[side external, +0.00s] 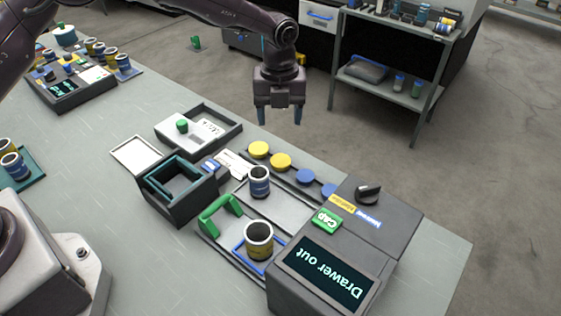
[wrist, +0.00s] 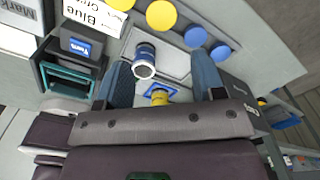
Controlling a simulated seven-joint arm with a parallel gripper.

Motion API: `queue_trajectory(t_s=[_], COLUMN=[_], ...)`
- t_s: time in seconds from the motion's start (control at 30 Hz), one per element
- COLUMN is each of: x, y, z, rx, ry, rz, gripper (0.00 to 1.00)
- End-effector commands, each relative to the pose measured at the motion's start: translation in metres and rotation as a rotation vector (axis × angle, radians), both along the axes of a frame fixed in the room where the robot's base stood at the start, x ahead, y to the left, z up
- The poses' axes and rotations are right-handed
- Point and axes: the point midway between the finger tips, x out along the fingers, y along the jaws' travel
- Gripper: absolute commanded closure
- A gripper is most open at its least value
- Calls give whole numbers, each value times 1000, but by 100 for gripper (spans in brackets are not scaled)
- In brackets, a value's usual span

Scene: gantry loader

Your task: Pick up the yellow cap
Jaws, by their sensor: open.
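Two round yellow caps lie in a row with blue caps in the side view: one yellow cap (side external: 259,149) at the row's far end, the other yellow cap (side external: 281,161) beside it. A yellow cap also shows at the top of the wrist view (wrist: 161,16). My gripper (side external: 280,116) is open and empty, with its fingers pointing down, in the air above the bench and apart from the caps. In the wrist view its two blue fingers (wrist: 163,72) stand wide apart, with a blue-and-white can (wrist: 144,62) visible between them.
Blue caps (side external: 305,176) continue the row toward the dark console (side external: 330,270), whose screen reads "Drawer out". The can (side external: 259,182) and a yellow-banded can (side external: 259,240) stand nearby. A dark open box (side external: 178,205) and a tray (side external: 225,125) stand left of the caps.

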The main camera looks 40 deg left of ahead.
Motion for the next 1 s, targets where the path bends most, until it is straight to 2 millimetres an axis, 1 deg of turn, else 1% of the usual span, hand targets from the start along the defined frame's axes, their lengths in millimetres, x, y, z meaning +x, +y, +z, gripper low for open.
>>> queue_trajectory(t_s=[0.03, 0.1, 0.2, 0.3, 0.57, 0.7, 0.8, 0.9, 1.0], x=[-1, -1, -1, -1, 0, 1, 1, 1, 2], y=[0, 0, 0, 0, -1, -1, -1, -1, -1], z=[-11, -25, -44, -58, -78, -101, -113, -120, -121], rx=[1, 2, 1, 1, 1, 2, 0, 0, 0], ry=[5, 6, 5, 3, 2, 4, 1, 1, 1], rz=[-1, 0, 2, 3, 2, 3, 4, 4, 4], gripper=[37, 37, 37, 37, 37, 37, 37, 37, 37])
